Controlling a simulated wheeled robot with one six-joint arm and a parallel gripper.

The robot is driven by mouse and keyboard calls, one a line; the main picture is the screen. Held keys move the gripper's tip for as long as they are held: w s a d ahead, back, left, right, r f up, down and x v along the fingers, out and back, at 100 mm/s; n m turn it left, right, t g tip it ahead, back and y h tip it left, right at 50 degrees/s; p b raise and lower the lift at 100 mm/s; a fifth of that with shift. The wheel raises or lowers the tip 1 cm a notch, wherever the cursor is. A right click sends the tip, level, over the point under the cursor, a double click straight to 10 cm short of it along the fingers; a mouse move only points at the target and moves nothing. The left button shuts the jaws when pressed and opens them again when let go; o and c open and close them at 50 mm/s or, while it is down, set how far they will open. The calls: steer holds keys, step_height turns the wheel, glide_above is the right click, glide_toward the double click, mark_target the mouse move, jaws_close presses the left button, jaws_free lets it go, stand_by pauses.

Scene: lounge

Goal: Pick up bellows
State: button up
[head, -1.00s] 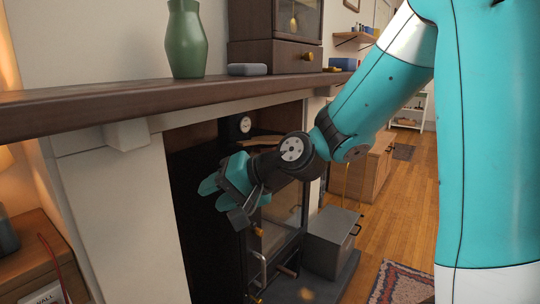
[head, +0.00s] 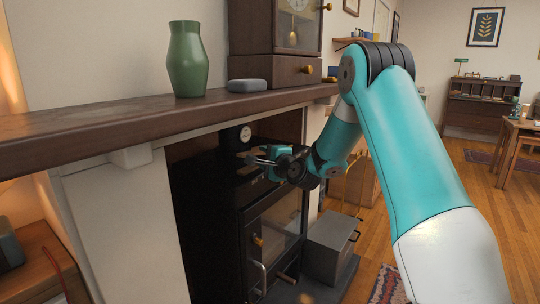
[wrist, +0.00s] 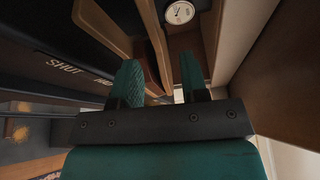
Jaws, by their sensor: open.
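My gripper (head: 262,156) is open and empty above the top of the black stove in the head view. In the wrist view its two teal fingers (wrist: 160,78) are spread apart. A wooden object with two boards, which looks like the bellows (wrist: 102,28), lies ahead and to the left of the fingers in the wrist view. The left finger overlaps the line of its nearer board; I cannot tell whether they touch. In the head view the bellows are mostly hidden behind my gripper.
The black stove (head: 210,215) stands inside the fireplace, with a round gauge (head: 236,136) behind my gripper. The wooden mantel shelf (head: 120,112) runs above, carrying a green vase (head: 187,62) and a clock (head: 276,45). A grey metal box (head: 331,238) stands right of the stove.

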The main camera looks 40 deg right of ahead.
mark_target(261, 155)
steer(key=w, duration=0.6)
steer(key=shift+w+d+f+p, duration=0.25)
steer(key=shift+d+f+p, duration=0.1)
steer(key=shift+f, duration=0.05)
steer(key=shift+c, duration=0.4)
jaws_close()
